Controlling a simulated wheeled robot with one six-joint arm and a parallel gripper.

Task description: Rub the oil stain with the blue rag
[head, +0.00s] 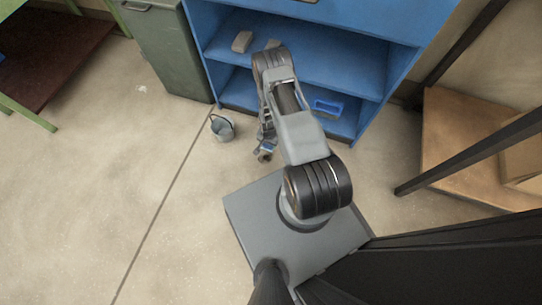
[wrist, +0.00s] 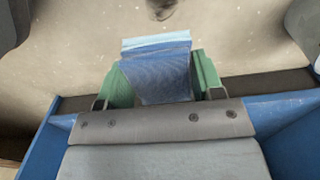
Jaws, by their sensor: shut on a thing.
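My gripper (wrist: 161,72) shows in the wrist view with its green fingers shut on the blue rag (wrist: 157,82). The folded rag sticks out between the fingers and has a paler blue edge at its far end. A small dark patch on the floor, likely the oil stain (wrist: 161,9), lies beyond the rag at the top edge of the wrist view, partly cut off. A gap of bare floor shows between rag and patch. In the head view my gripper hangs low in front of the blue shelf unit, and my arm hides much there.
The blue shelf unit (head: 309,64) stands at the back, with a grey block (head: 242,42) and a blue item (head: 328,108) on its shelves. A grey bucket (head: 222,128) stands left of my gripper. A green cabinet (head: 172,50) is further left. Floor at left is clear.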

